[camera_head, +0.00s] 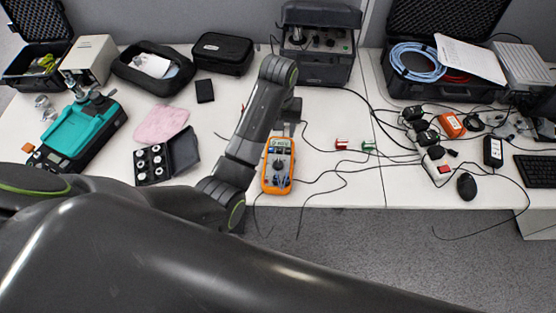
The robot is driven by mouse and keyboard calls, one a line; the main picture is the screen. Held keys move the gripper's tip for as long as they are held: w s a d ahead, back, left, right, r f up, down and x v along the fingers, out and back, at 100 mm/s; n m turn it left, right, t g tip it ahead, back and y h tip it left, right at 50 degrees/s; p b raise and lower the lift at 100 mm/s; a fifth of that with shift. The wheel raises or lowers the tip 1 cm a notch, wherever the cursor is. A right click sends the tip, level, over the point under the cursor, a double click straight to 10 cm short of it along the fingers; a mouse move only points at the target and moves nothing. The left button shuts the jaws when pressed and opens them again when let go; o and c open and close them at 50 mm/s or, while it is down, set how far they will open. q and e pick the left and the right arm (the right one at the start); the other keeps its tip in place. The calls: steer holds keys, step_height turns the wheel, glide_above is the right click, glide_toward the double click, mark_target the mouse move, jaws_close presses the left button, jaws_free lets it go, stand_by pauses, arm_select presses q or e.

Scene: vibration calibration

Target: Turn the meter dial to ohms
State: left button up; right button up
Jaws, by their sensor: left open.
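The meter (277,187) is an orange-edged handheld multimeter lying near the front edge of the table, in the middle of the head view. Its dark round dial (278,166) sits mid-face; its setting is too small to read. My left arm reaches in from the left and bends down from above. My left gripper (288,129) is small and dark, at the far top end of the meter, just beyond its display. It is open and holds nothing that I can see. Whether it touches the meter, I cannot tell. My right gripper is not in view.
Black leads run over the table around the meter, with a red connector (342,144) and a green connector (368,146) to its right. A teal device (80,128) and a black weight case (151,165) stand left. A mouse (467,186) lies right. The front edge is close.

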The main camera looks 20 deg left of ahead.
mark_target(278, 162)
arm_select(q)
step_height(278, 162, down, 17)
steer(key=shift+f+b, duration=0.1)
steer(key=shift+b, duration=0.3)
steer(key=c, duration=1)
